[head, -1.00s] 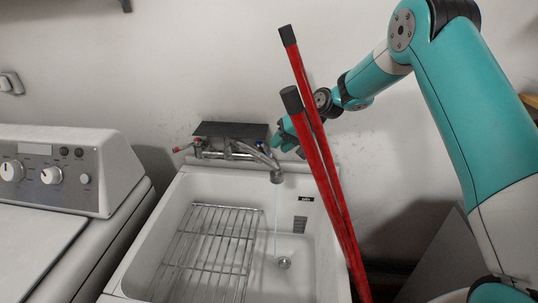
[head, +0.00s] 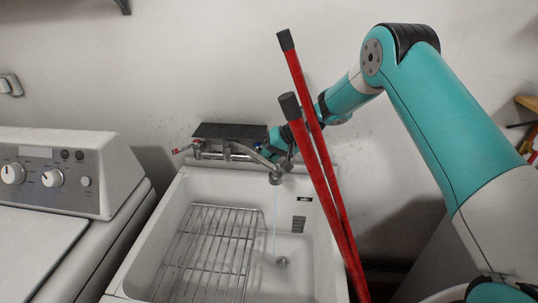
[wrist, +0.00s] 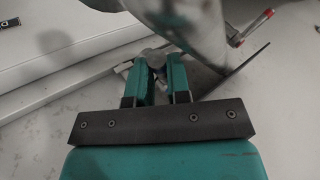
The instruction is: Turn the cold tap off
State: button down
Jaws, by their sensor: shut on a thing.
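The cold tap (wrist: 158,72) is at the right end of the wall mixer, with a little blue showing between my fingers. My gripper (wrist: 159,66) is shut on it; the fingers hide most of the handle. In the head view my gripper (head: 274,141) is at the mixer's right end, partly behind the spout. The grey spout (head: 248,152) reaches out over the tub (head: 172,218). A thin, faint stream of water (head: 275,220) falls from it toward the drain. The red-marked hot tap (head: 181,150) is at the left end.
Two red poles with black ends (head: 322,165) lean in front of my forearm, close to it. A dark shelf (head: 228,130) sits just above the mixer. A wire rack (head: 215,245) lies in the tub. A white washing machine (head: 60,185) stands at left.

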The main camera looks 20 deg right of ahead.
jog(key=shift+w+d+n+g+y+b, duration=0.15)
jog(key=shift+d+n+g+y+b, duration=0.2)
jog(key=shift+n, duration=0.35)
jog(key=shift+w+d+n+g+y+b, duration=0.15)
jog(key=shift+d+n+g+b, duration=0.15)
jog(key=shift+d+n+g, duration=0.3)
jog(key=c, duration=1.4)
grip_release()
jog(key=shift+o, duration=0.2)
jog(key=shift+a, duration=0.1)
